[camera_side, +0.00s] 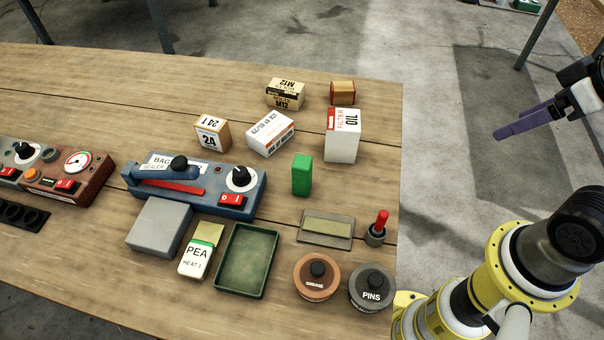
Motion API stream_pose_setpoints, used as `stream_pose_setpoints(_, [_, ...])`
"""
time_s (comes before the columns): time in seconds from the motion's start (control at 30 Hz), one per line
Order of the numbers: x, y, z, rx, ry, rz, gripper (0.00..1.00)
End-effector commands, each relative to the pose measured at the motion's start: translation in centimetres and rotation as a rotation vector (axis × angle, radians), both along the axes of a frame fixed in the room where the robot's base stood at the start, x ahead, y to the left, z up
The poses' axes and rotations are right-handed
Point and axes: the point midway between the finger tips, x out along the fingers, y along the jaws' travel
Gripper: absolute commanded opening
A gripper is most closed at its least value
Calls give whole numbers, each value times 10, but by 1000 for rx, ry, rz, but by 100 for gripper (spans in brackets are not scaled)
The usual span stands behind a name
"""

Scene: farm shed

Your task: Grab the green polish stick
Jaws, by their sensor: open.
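The green polish stick (302,175) is a plain green block standing upright on the wooden table, right of the blue sealer. Nothing covers it in the side view. My gripper (506,130) has purple fingers and is at the upper right, out beyond the table's right edge over the concrete floor. It is open and empty, well apart from the green stick, with its fingers pointing left.
Behind the green stick stand a white filter box (341,145), a white carton (270,134) and other small boxes. The blue sealer (237,204) is left. In front are a grey plate (326,241), a green tray (247,288), a red-handled tool (381,222) and two lidded tins (371,302).

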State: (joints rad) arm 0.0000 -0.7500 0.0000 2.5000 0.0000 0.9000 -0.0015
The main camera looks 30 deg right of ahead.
Motion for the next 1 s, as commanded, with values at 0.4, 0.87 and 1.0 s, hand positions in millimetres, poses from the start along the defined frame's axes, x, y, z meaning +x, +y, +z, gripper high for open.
stream_pose_setpoints(0.4, [119, 62, 40, -26, -188, 381, 80])
stream_pose_setpoints(0.87, [172, 218, -73, 12, -26, 780, 80])
stream_pose_setpoints(1.0, [175, 225, -84, 12, -23, 788, 80])
